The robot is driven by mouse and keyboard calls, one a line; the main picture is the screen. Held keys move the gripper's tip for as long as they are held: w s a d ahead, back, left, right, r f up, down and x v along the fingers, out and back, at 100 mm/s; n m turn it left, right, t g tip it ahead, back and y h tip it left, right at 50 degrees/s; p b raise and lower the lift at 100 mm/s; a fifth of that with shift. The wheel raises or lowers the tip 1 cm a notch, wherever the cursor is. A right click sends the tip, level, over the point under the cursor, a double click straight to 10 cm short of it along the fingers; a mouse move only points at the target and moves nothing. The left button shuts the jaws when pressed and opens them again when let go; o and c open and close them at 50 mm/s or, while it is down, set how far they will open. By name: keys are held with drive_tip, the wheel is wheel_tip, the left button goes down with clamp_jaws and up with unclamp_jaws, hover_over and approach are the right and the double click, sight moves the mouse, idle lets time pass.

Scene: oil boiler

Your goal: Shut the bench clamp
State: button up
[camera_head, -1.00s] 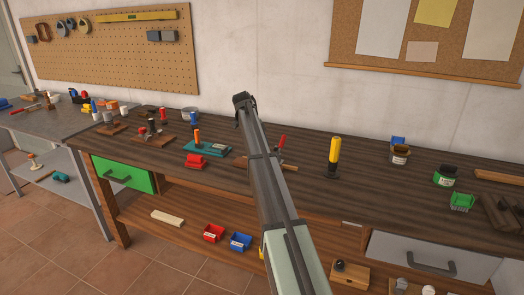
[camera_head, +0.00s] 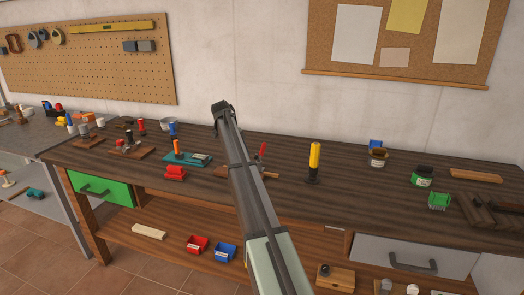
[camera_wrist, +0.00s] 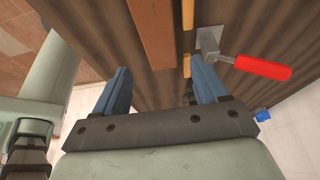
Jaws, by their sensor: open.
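A clamp with a red handle (camera_head: 262,150) stands on the dark wooden bench, just right of my arm in the head view; my arm hides part of it. In the wrist view its red handle (camera_wrist: 262,68) sticks out to the right from a grey metal piece (camera_wrist: 209,40). My gripper (camera_wrist: 158,85) has two blue fingers, spread apart with nothing between them. The clamp's metal piece lies beyond the right fingertip. I cannot tell whether they touch. In the head view the fingers cannot be made out.
A yellow-handled tool (camera_head: 314,160) stands upright right of the clamp. Bare bench top lies between the yellow handle and the jars.

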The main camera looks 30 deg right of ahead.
drive_tip(key=shift+d+r+n, duration=0.15)
drive_tip(key=shift+d+n, duration=0.3)
drive_tip(key=shift+n, duration=0.15)
drive_tip(key=shift+c, duration=1.4)
drive_tip(key=d+r+n+t, duration=0.1)
drive_tip(key=d+n, duration=0.1)
drive_tip(key=d+r+n+t+y, duration=0.1)
drive_tip(key=d+n, duration=0.1)
drive_tip(key=n, duration=0.1)
drive_tip(key=d+r+n+t, duration=0.1)
drive_tip(key=d+n+t, duration=0.1)
drive_tip(key=n, duration=0.1)
drive_tip(key=shift+w+y, duration=0.35)
drive_tip(key=shift+y, duration=0.05)
drive_tip(key=shift+c, duration=0.7)
drive_tip(key=n+t+y, duration=0.1)
drive_tip(key=n+t, duration=0.4)
drive_tip(key=n, duration=0.5)
approach(264, 144)
drive_tip(key=x, duration=1.1)
drive_tip(key=shift+f, duration=0.1)
drive_tip(key=shift+c, duration=0.3)
clamp_jaws()
